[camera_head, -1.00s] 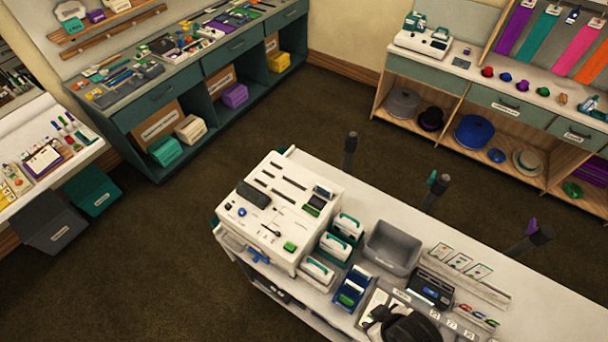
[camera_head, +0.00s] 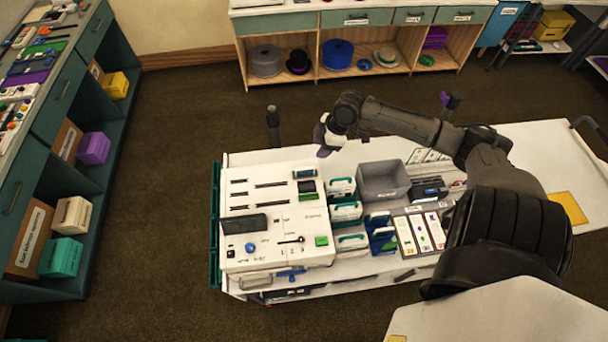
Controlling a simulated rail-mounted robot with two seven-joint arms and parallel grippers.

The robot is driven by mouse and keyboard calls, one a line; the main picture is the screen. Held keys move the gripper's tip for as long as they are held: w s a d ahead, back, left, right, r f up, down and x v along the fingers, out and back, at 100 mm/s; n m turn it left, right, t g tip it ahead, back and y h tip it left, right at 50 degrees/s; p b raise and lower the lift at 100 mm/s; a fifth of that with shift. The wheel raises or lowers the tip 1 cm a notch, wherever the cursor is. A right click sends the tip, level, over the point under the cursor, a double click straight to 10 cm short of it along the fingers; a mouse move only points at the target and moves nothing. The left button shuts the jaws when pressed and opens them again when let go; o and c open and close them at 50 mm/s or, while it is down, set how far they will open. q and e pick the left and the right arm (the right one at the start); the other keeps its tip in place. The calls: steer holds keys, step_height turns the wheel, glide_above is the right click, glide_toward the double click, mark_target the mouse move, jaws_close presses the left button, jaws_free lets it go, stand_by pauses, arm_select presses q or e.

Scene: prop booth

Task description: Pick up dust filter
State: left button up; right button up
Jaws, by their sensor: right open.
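My right gripper (camera_head: 324,148) hangs from the arm that comes in from the right. It is open, over the far edge of the white table, behind the machine and the bins. I cannot tell for certain which thing is the dust filter. White-and-green handled cases (camera_head: 344,212) stand in a column just right of the white machine (camera_head: 275,262), with a blue-and-green one (camera_head: 381,238) beside them. The gripper is apart from all of these. My left gripper is not in view.
Cards (camera_head: 420,232) lie in front. My right arm spans the table's right part. Wooden shelves (camera_head: 350,60) stand at the back; the floor between is clear.

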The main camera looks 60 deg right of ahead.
glide_above(305, 168)
steer(key=s+d, duration=0.2)
steer(key=f, duration=0.6)
steer(key=shift+w+a+f+p, duration=0.1)
steer(key=shift+a+f+p, duration=0.1)
steer(key=shift+f+p, duration=0.15)
steer(key=shift+w+a+f, duration=0.1)
steer(key=shift+f, duration=0.15)
steer(key=p+x, duration=0.1)
steer(key=x, duration=0.3)
steer(key=shift+w+a+f+p, duration=0.15)
steer(key=shift+a+p, duration=0.05)
steer(key=shift+p, duration=0.15)
steer(key=shift+w+f, duration=0.1)
steer(key=shift+f, duration=0.35)
steer(key=shift+c, duration=0.3)
steer(key=shift+c, duration=0.8)
steer(key=c, duration=0.5)
